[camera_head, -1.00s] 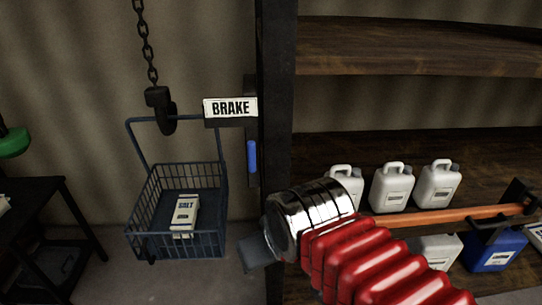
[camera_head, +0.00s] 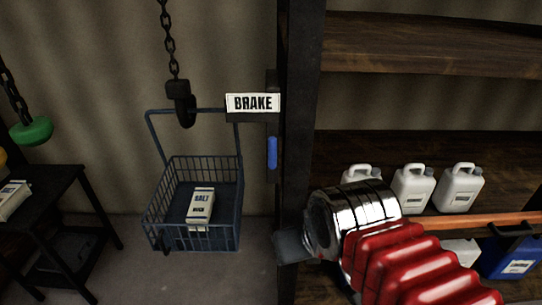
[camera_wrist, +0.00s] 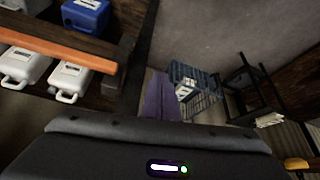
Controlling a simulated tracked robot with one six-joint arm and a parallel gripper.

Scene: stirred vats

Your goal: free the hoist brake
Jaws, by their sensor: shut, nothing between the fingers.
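The white BRAKE sign (camera_head: 252,102) sits on a dark bracket fixed to the post. The blue brake handle (camera_head: 272,152) hangs upright below it. A dark hook (camera_head: 181,103) on a chain (camera_head: 169,45) holds a blue wire basket (camera_head: 192,240) near the floor. A white SALT pack (camera_head: 201,206) lies in the basket. My gripper (camera_head: 287,245) is below the handle, in front of the post's lower part, apart from the handle. It is shut and empty. The wrist view shows the basket (camera_wrist: 207,104) beyond my gripper, but I cannot make out the handle there.
The dark post (camera_head: 299,120) and wooden shelves (camera_head: 420,42) stand right. A dark table (camera_head: 60,215) and a green button (camera_head: 36,131) are left. Floor shows between table and basket.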

